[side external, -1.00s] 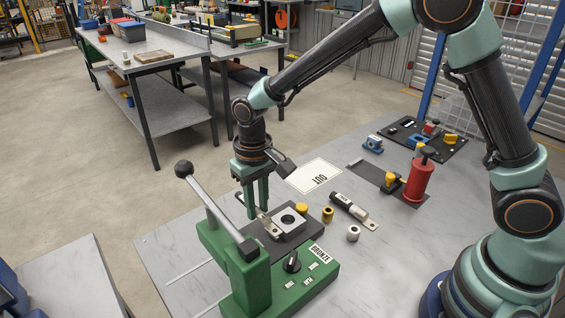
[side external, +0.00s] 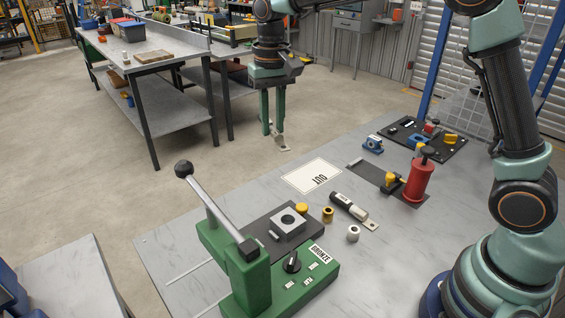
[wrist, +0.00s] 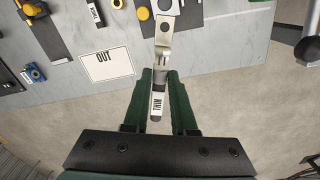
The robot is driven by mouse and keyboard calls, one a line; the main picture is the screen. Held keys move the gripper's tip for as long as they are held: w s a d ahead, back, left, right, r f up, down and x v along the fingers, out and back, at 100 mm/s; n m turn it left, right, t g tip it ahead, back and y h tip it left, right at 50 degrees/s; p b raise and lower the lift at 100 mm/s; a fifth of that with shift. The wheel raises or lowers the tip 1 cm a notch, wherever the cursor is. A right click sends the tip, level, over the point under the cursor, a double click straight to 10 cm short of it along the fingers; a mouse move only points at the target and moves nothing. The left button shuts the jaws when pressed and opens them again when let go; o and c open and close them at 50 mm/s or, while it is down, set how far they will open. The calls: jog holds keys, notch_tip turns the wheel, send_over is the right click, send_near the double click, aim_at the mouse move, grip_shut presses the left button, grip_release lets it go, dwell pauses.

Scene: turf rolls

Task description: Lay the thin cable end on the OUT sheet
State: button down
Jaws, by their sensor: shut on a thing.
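My gripper (side external: 273,132) is shut on the thin cable end (side external: 281,143), a small metal lug on a short cable piece. In the wrist view the fingers (wrist: 160,92) close around the cable end (wrist: 163,50), whose white label reads THIN, and the metal part points away from the gripper. In the side view it hangs in the air, with floor behind it. The OUT sheet (side external: 302,173) is a white, dark-bordered rectangle lying flat on the bench, below and right of my gripper in the side view. It also shows at left in the wrist view (wrist: 107,70). Nothing lies on it.
The green lever press (side external: 243,275) stands in front, with a grey block (side external: 288,222) on its dark plate. A black cable end with a metal lug (side external: 350,207) lies nearby beside small rings. A red bottle (side external: 419,182) and a dark tool board (side external: 405,130) are at right.

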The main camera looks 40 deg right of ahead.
aim_at(312, 175)
jog(key=w+d+f+m, duration=0.1)
jog(key=w+d+m, duration=0.15)
jog(key=d, duration=0.65)
jog(key=w+d+m, duration=0.2)
jog(key=d+m, duration=0.1)
jog(key=d, duration=0.5)
jog(key=f, duration=2)
jog(key=shift+s+d+f, duration=0.2)
jog(key=shift+s+d, duration=0.05)
jog(key=shift+f, duration=0.15)
jog(key=c, duration=0.7)
grip_release()
